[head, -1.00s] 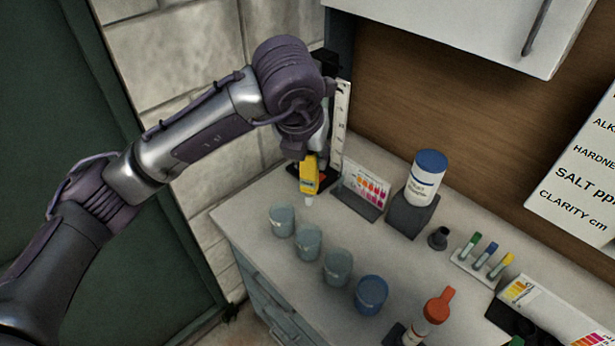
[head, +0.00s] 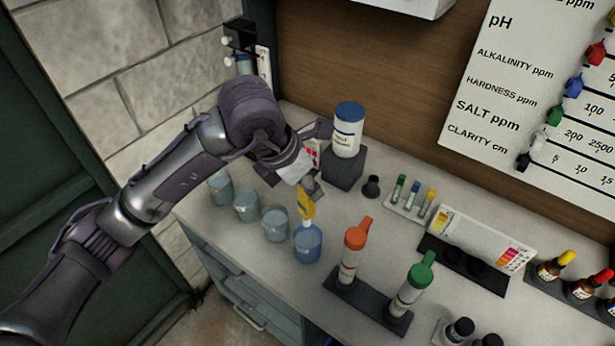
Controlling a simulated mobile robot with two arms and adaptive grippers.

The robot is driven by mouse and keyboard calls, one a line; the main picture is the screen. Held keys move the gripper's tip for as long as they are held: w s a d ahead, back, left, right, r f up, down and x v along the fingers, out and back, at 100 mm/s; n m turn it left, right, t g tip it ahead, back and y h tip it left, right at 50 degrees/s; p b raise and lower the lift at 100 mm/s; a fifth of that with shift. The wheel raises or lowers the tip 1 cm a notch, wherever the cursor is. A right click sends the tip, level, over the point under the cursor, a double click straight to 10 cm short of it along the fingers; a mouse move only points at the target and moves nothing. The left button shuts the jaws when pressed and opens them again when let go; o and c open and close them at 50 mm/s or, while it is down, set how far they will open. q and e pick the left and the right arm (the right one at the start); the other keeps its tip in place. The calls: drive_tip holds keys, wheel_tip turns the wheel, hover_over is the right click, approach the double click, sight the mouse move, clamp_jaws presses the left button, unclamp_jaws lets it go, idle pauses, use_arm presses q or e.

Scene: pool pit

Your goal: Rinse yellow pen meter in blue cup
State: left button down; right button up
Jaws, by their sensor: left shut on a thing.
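The yellow pen meter (head: 307,204) is held upright in my left gripper (head: 308,188), which is shut on its top end. Its pale tip points down at the blue cup (head: 307,246), the rightmost and bluest in a row of cups on the counter. The meter's lower end is at or just above the cup's opening; I cannot tell whether it is inside. My right gripper is not in view.
Several paler cups (head: 246,206) stand in a row to the left. An orange-capped bottle (head: 354,250) and a green-capped bottle (head: 411,293) stand in a dark holder to the right. A blue-lidded jar (head: 347,131) stands behind on a dark block.

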sight(303, 207)
use_arm(q)
drive_tip(key=shift+f, duration=0.5)
drive_tip(key=shift+s+d+f+b, duration=0.1)
drive_tip(key=shift+f+b, duration=0.2)
drive_tip(key=shift+f, duration=0.05)
wheel_tip(303, 207, down, 3)
drive_tip(key=shift+f+b, duration=0.1)
drive_tip(key=shift+b, duration=1.15)
drive_tip(key=shift+f+b, duration=1.7)
drive_tip(key=shift+f, duration=0.05)
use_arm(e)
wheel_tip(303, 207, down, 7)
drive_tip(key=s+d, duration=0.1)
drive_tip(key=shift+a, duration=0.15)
